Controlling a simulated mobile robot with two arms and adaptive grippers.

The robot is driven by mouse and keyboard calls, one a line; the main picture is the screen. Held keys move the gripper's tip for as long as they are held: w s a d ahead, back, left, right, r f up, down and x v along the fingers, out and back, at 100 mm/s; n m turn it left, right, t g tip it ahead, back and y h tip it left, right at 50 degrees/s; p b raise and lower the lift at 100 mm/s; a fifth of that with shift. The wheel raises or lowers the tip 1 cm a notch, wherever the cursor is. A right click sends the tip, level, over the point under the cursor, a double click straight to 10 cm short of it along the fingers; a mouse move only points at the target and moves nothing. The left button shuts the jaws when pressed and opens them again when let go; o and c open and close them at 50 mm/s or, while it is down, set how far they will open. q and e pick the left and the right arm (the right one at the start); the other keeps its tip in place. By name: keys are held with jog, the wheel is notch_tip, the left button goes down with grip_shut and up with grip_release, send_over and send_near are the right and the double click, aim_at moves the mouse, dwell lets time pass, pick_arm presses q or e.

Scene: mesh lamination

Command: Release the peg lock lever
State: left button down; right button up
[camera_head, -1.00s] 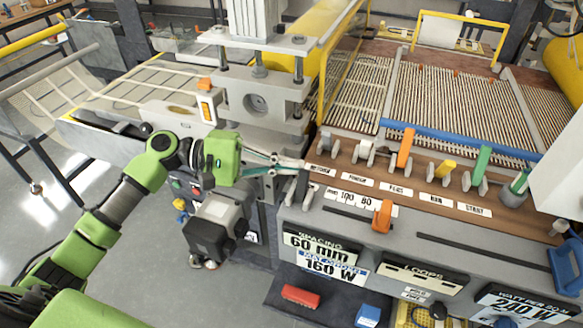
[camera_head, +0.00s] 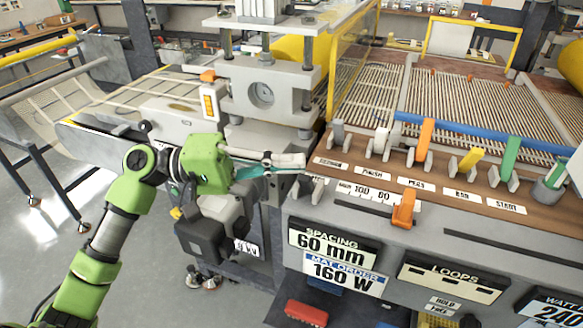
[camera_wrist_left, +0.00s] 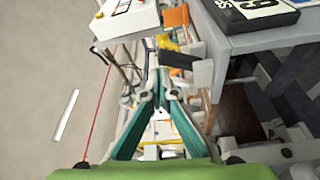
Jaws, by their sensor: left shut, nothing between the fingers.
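The control console has a brown labelled panel (camera_head: 463,191) with a row of levers. The orange lever (camera_head: 425,138) behind the "PEGS" label stands upright. My left gripper (camera_head: 303,163) is at the left end of the panel, near the "TENSION" label, well to the left of the orange lever and apart from it. Its teal fingers are shut with nothing between them; they also show in the left wrist view (camera_wrist_left: 163,88), converging at the tips. I cannot tell whether the fingertips touch the console's edge. My right gripper is not in view.
An orange slider (camera_head: 403,207) sits on the console's front part. The press column (camera_head: 262,94) stands behind my gripper.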

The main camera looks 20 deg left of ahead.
pick_arm(q)
jog(key=shift+s+f, duration=0.25)
jog(key=shift+s, duration=0.1)
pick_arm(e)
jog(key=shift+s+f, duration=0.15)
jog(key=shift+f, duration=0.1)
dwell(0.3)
